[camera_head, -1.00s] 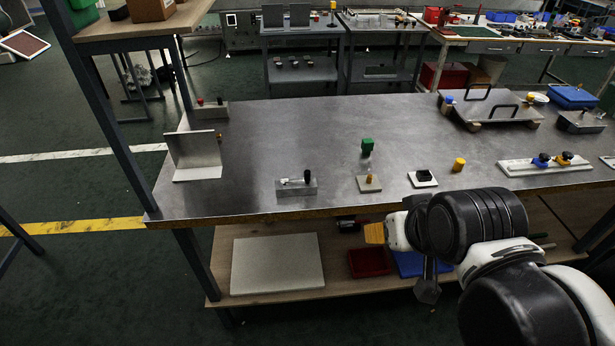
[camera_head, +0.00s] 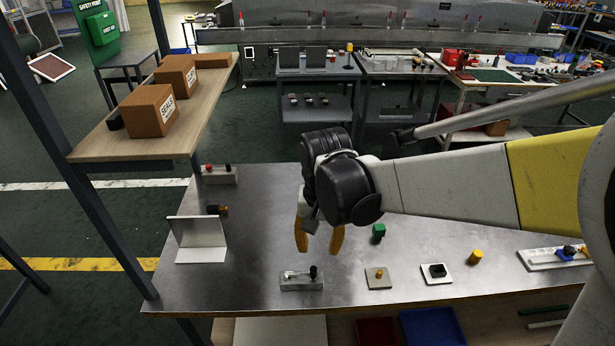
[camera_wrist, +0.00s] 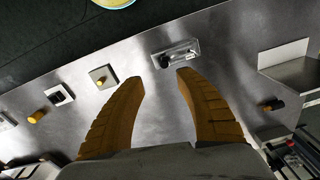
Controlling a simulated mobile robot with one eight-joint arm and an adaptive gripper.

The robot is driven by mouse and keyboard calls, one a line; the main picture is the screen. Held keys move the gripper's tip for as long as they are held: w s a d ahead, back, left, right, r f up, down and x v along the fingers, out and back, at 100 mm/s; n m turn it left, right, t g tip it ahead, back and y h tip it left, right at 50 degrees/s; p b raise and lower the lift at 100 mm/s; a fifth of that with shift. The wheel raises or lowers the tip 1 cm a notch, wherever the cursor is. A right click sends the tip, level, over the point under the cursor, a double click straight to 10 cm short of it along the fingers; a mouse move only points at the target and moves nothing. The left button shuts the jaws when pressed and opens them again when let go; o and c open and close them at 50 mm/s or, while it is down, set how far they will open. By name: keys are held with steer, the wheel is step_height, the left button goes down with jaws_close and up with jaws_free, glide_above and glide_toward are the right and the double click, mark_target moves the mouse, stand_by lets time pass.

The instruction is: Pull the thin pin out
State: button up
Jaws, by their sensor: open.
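A grey metal block (camera_head: 302,284) lies near the front edge of the bench. It carries a small black upright knob (camera_head: 313,271) and a short pale piece on its left; I cannot tell which is the thin pin. My gripper (camera_head: 318,245) is open and empty, its orange fingers pointing down above the bench, just behind the block. In the wrist view the block (camera_wrist: 176,53) lies just beyond the fingertips (camera_wrist: 159,77), apart from them. A grey plate (camera_head: 371,283) with a small orange knob (camera_head: 379,274) lies to the right.
An angled metal plate (camera_head: 202,253) stands at the left, with a dark-ended piece (camera_head: 217,210) behind it. A shelf with boxes (camera_head: 150,112) rises at the left.

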mark_target(314, 268)
steer(key=shift+w+a+f, duration=0.15)
steer(key=shift+w+a, duration=0.25)
steer(key=shift+w+f, duration=0.1)
steer(key=shift+f, duration=0.15)
step_height(314, 268, down, 10)
steer(key=b, duration=0.4)
steer(key=shift+f, duration=0.25)
steer(key=c, duration=0.9)
jaws_close()
